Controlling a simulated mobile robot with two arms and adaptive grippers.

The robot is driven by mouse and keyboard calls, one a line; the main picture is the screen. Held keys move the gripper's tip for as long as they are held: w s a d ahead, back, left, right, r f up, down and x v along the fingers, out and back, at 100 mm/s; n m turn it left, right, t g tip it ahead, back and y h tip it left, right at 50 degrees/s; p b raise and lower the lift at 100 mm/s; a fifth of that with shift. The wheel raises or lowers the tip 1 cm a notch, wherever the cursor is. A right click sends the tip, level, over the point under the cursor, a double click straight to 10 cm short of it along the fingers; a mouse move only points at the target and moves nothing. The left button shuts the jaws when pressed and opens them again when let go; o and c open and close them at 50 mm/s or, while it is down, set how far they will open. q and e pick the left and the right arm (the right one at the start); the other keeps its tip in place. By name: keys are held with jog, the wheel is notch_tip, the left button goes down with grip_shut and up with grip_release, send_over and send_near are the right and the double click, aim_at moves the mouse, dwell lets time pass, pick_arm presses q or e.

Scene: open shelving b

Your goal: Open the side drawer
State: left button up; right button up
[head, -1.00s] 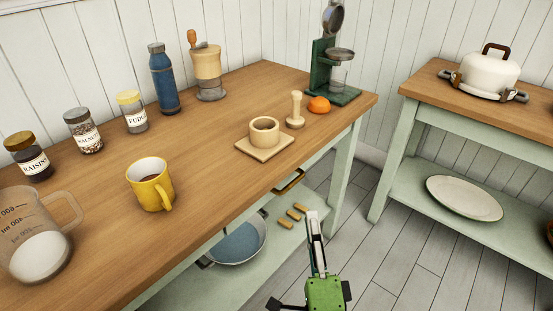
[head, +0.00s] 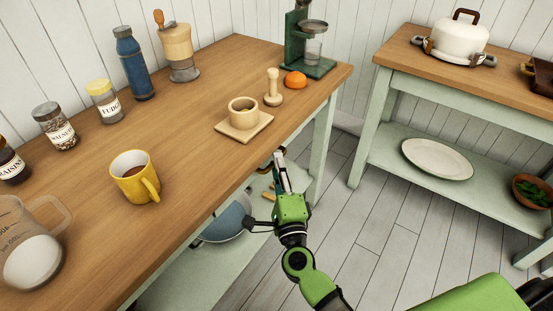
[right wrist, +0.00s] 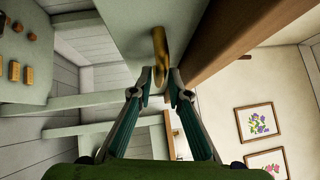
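The side drawer's pale green front (right wrist: 128,28) is under the wooden tabletop, and it looks closed. Its curved brass handle (right wrist: 160,48) shows in the right wrist view, with its near end between or just ahead of my fingertips. My right gripper (right wrist: 160,84) is open, one finger on each side of the handle's near end; I cannot tell whether they touch it. In the head view my right gripper (head: 281,168) is at the table's front edge and mostly hides the handle. My left gripper is not in view.
The wooden table (head: 190,165) holds a yellow mug (head: 134,178), a wooden mortar (head: 243,113), jars, a blue bottle (head: 133,62) and a green juicer (head: 300,50). A metal pan (head: 228,220) is on the lower shelf. Free floor (head: 365,235) lies to the right.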

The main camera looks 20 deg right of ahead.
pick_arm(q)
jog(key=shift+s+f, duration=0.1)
pick_arm(e)
jog(key=shift+w+d+r, duration=0.1)
jog(key=shift+w, duration=0.85)
jog(key=shift+c, duration=0.3)
grip_shut()
